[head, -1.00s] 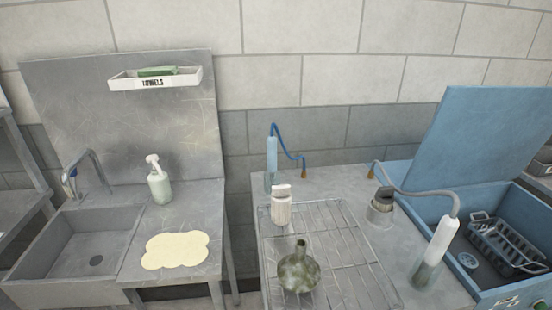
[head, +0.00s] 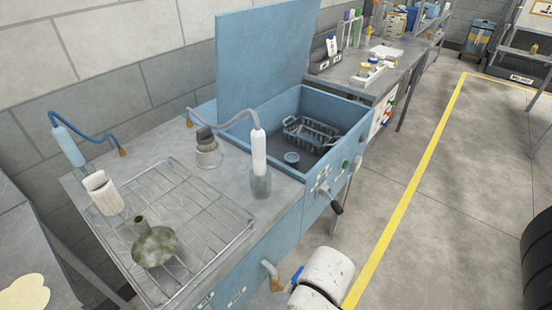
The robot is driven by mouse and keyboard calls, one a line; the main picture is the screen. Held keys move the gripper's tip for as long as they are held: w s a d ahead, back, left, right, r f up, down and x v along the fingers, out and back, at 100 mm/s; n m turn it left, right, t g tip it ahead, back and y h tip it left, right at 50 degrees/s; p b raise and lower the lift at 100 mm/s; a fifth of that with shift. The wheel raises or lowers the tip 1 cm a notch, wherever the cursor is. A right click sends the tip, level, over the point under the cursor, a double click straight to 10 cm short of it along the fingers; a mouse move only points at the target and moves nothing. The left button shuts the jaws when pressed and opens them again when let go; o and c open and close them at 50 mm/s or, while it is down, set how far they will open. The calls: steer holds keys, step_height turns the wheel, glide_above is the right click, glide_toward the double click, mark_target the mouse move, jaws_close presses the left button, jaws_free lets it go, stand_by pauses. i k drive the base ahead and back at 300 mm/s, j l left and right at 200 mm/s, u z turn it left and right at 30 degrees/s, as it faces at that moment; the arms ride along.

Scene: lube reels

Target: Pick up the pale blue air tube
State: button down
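The pale blue air tube (head: 67,147) stands at the far left corner of the metal worktop in the head view. It is a pale blue cylinder, slightly tilted, with a darker blue hose curving from its top to the right and ending in a brass-coloured tip (head: 122,153) near the worktop. Its lower end is partly hidden behind a whitish bottle. A similar white tube (head: 259,151) with a grey hose stands farther right, its lower end in a clear holder. My gripper is not in view.
A jar with a brush (head: 208,152) is behind. The open blue washer (head: 340,110) is at right.

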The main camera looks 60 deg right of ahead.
mark_target(60, 133)
steer(key=i+j+z, duration=0.1)
steer(key=j+z, duration=0.25)
steer(key=z, duration=0.15)
steer(key=j+z, duration=0.6)
steer(key=j, duration=0.5)
steer(key=k+j+z, duration=0.1)
steer(key=j, duration=0.45)
steer(key=k+j+z, duration=0.1)
steer(key=j, duration=0.45)
steer(key=k+j+z, duration=0.15)
steer(key=j, duration=0.45)
